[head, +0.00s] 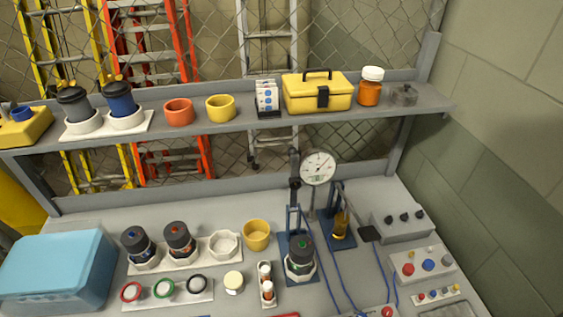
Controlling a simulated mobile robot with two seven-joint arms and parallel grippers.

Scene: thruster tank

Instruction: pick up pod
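Several dark-topped cylinders could be the pod; I cannot tell which is meant. On the bench, one with a blue mark (138,244) and one with an orange mark (179,240) stand upright in a white holder (207,249), whose right ring (224,243) is empty. One with a green mark (300,255) sits in a blue stand (297,217) below a dial gauge (318,167). On the shelf, a grey one (75,105) and a blue one (121,101), both topped with yellow, stand in white rings. Neither of my grippers is in view.
The grey shelf (225,125) also holds orange (179,111) and yellow (220,108) cups, a yellow toolbox (318,93) and an orange bottle (370,88). A light blue box (57,270) fills the bench's left. Control boxes (421,265) and blue cables (335,287) lie right.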

